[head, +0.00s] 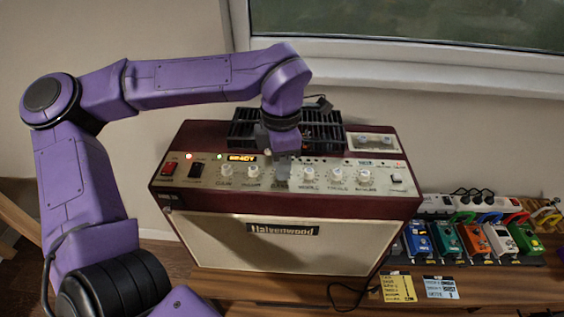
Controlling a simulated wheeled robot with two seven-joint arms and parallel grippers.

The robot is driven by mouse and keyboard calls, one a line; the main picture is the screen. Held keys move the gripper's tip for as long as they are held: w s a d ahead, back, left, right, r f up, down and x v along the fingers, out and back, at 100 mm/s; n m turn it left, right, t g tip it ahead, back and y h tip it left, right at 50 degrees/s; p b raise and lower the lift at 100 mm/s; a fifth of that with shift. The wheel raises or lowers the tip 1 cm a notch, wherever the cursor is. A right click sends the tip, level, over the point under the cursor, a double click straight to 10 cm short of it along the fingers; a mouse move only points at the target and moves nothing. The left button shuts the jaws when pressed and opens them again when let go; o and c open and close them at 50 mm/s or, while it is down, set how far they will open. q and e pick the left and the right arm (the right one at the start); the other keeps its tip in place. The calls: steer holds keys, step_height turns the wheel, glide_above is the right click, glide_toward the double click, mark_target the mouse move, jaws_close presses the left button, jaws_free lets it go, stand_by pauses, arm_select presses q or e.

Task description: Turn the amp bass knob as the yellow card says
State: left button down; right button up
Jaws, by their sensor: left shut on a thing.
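The amp (250,235) is a dark red box with a cream front, standing on the wooden bench. My left gripper (282,178) points down onto the panel and is shut on a knob in the middle of the row, at the bass label. The gripper hides most of that knob and its pointer. The yellow card (398,288) lies on the bench in front of the amp at the right; its writing is too small to read. My right gripper is not in view.
A blue-grey card (440,287) lies beside the yellow one. A pedalboard (466,258) with several coloured pedals stands right of the amp. A black cable (345,303) runs along the bench front. A window (430,25) is behind.

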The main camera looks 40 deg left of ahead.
arm_select(q)
steer(key=n, duration=0.4)
steer(key=shift+n, duration=0.3)
steer(key=n+b, duration=0.1)
steer(key=n, duration=0.2)
steer(key=shift+n, duration=0.3)
steer(key=n+b, duration=0.2)
steer(key=n, duration=0.2)
steer(key=shift+f+n+b, duration=0.1)
steer(key=shift+n+b, duration=1.65)
steer(key=shift+n, duration=0.75)
steer(key=shift+r, duration=0.2)
steer(key=c, duration=1)
jaws_free()
step_height(320, 180, up, 10)
steer(key=shift+r, duration=0.25)
